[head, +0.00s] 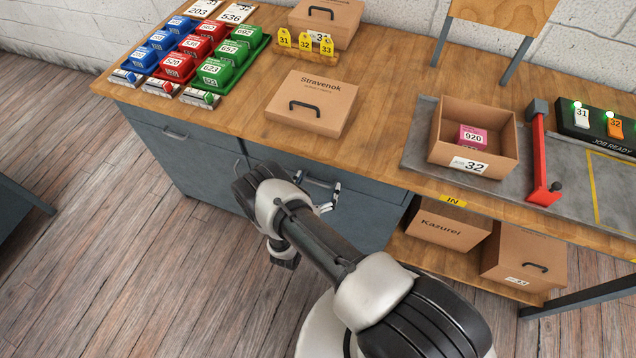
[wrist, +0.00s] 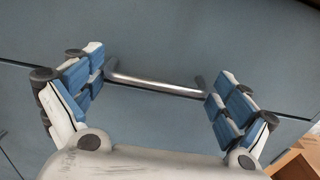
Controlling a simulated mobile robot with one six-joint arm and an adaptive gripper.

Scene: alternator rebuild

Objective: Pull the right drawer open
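The right drawer (head: 372,199) is a grey-blue front under the workbench top, right of the left drawer, and looks closed. Its metal bar handle (head: 316,182) shows just beyond my gripper (head: 328,198) in the head view; my arm hides part of the front. In the wrist view, my gripper (wrist: 157,75) is open, with its blue-padded fingers spread apart. The drawer handle (wrist: 155,84) spans the gap between them, its ends close to the two fingers. I cannot tell whether the fingers touch it. The grey-blue front (wrist: 190,35) fills the background.
The left drawer (head: 200,150) looks closed. On the bench (head: 375,150) stand a Stravenok box (head: 312,102), coloured bins and an open carton (head: 476,105). Cardboard boxes (head: 440,226) sit on a low shelf to the right. The wooden floor (head: 130,270) at left is clear.

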